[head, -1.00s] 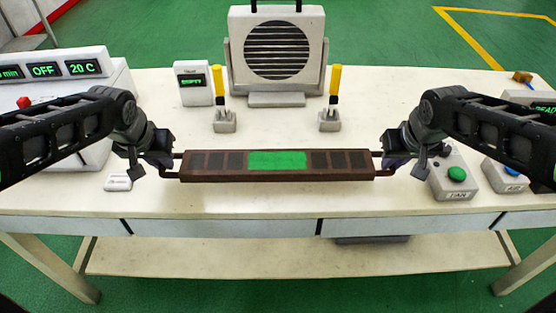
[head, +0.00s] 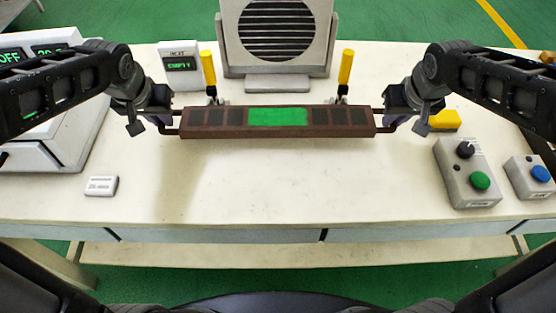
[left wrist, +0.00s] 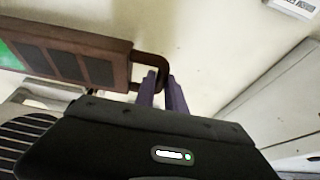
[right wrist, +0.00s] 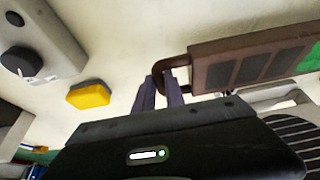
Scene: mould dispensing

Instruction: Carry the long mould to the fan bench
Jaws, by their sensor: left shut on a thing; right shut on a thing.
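The long mould (head: 222,131) is a brown bar with dark square cells and a green middle part, with a loop handle at each end. It is held level above the white bench (head: 290,195), in front of the fan (head: 230,50). My left gripper (head: 168,122) is shut on its left handle; the left wrist view shows the purple fingers (left wrist: 162,92) around that handle. My right gripper (head: 392,118) is shut on the right handle, as the right wrist view shows (right wrist: 160,90). The mould hides the lower parts of two yellow-handled posts.
Two yellow-handled posts (head: 208,60) (head: 346,66) stand behind the mould. A small display (head: 180,66) is left of the fan. A yellow block (head: 446,120) and button boxes (head: 467,185) (head: 532,178) are at the right. A small white label block (head: 101,186) lies front left. The bench's middle front is clear.

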